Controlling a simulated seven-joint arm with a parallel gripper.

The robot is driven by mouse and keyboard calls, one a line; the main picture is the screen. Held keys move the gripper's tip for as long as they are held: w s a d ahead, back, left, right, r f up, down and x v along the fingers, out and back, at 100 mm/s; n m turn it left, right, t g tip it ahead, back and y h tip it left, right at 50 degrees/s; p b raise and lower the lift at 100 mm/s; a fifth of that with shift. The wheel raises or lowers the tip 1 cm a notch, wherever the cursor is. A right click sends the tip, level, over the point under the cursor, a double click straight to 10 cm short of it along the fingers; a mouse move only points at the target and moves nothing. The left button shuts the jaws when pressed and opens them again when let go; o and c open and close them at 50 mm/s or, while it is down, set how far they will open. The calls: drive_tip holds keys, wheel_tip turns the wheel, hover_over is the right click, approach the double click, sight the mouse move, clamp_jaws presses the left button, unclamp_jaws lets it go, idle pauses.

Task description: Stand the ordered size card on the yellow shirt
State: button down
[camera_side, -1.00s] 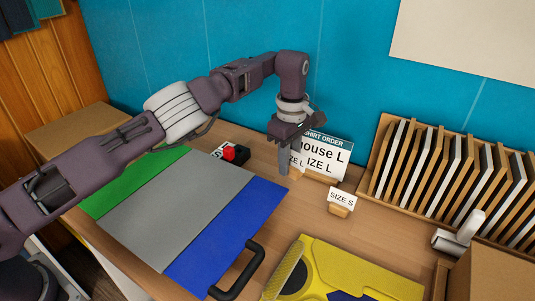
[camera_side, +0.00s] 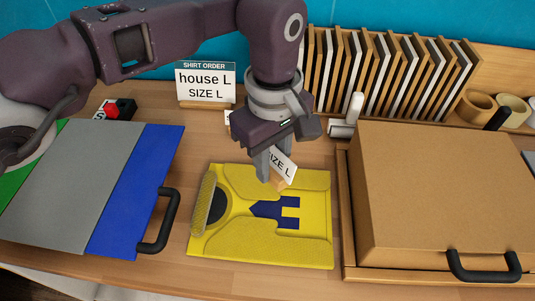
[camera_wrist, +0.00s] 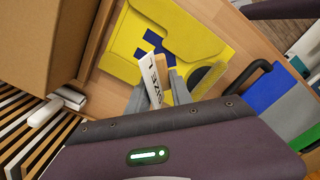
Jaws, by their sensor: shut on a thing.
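My gripper (camera_side: 268,172) is shut on the size L card (camera_side: 281,164), a white card in a small wooden foot. It holds the card tilted over the upper part of the yellow shirt (camera_side: 300,246). I cannot tell whether the foot touches the shirt. In the wrist view, the card (camera_wrist: 152,78) stands between the fingers of my gripper (camera_wrist: 158,88), with the yellow shirt (camera_wrist: 195,38) beyond. The shirt lies folded flat, with a dark blue print and a dark collar. The order sign (camera_side: 206,82) at the back reads "house L, SIZE L".
A green, grey and blue board (camera_side: 75,190) with a black handle lies left. A large cardboard-brown box (camera_side: 440,190) stands right of the shirt. A rack of upright panels (camera_side: 385,75) is behind. Another card is mostly hidden behind my gripper.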

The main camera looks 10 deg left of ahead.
drive_tip(key=shift+f, duration=3.55)
drive_tip(key=shift+f, duration=0.45)
drive_tip(key=shift+f, duration=0.15)
drive_tip(key=shift+f, duration=0.6)
drive_tip(key=shift+f, duration=0.6)
drive_tip(key=shift+f, duration=0.2)
